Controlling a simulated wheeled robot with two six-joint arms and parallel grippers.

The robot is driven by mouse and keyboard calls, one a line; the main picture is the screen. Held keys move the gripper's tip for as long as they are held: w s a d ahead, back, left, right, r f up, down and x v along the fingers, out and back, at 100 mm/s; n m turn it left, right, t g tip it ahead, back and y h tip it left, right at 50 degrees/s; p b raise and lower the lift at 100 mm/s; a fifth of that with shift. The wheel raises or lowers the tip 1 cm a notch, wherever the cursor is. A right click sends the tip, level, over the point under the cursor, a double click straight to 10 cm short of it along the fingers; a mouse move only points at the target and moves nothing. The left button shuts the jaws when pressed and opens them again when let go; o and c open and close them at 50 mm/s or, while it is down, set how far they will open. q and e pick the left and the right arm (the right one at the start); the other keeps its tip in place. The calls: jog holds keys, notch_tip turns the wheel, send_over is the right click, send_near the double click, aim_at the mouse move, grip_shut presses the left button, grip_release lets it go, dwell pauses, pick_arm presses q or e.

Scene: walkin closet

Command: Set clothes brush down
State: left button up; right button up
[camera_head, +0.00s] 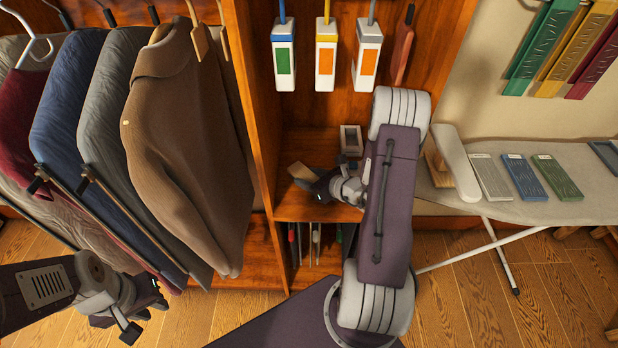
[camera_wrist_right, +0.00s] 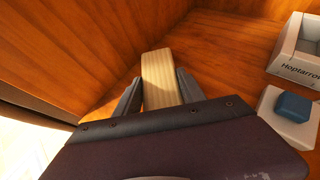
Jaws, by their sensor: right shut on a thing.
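I cannot tell whether the brush touches the shelf. Its lower part is hidden by the gripper. My left gripper (camera_head: 146,312) is empty, low at the left below the hanging clothes, with its fingers apart.
A white box (camera_head: 350,140) stands at the back of the cubby. A white block with a blue top (camera_wrist_right: 292,103) is in front of it. The cubby's wooden side wall is close by the brush. An ironing board (camera_head: 500,208) is at the right; hanging clothes (camera_head: 185,140) fill the left.

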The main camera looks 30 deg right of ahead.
jog(key=shift+a+f, duration=0.1)
jog(key=o, duration=1.5)
